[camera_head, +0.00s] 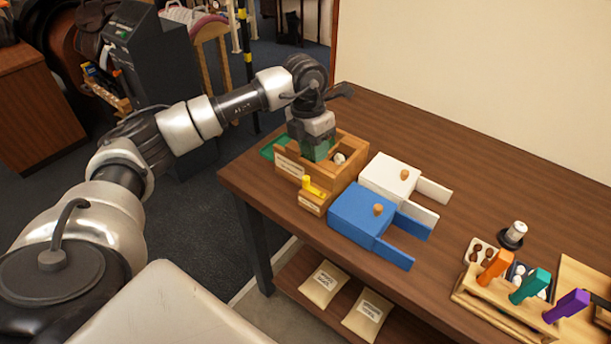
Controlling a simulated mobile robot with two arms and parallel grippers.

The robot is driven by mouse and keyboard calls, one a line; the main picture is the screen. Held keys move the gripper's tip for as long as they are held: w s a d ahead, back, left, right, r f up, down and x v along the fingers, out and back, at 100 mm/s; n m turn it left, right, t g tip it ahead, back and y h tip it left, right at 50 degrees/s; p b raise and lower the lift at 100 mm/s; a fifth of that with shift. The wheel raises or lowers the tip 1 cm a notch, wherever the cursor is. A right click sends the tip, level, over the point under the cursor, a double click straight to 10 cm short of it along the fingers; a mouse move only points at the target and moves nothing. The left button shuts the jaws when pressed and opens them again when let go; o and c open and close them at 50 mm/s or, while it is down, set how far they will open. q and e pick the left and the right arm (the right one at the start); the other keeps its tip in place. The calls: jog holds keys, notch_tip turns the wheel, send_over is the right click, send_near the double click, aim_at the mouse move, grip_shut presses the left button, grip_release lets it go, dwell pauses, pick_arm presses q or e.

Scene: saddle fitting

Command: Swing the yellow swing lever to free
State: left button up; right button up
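The yellow swing lever (314,187) sits on top of a small wooden block with a white label, at the front of the wooden box (345,178) on the table. My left gripper (317,150) points down over the left part of this box, behind the lever and apart from it. Green shows around the gripper's lower end, and its fingertips are hidden, so I cannot tell whether it is open or holds something. My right gripper is out of view.
A white box (388,174) and a blue box (361,210) with side panels stand right of the wooden box. A rack (500,300) with orange, teal and purple handles is at the lower right. Two labelled bags lie on the shelf below. The table's back is clear.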

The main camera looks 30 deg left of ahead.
aim_at(306, 177)
pick_arm(q)
jog(key=shift+y, duration=0.5)
jog(key=f, duration=0.3)
jog(key=a+f+p, duration=0.1)
jog(key=f, duration=0.2)
jog(key=f+p, duration=0.1)
jog(key=f, duration=0.3)
jog(key=shift+s+a, duration=0.15)
jog(key=shift+a, duration=0.2)
jog(key=shift+r, duration=0.1)
grip_shut()
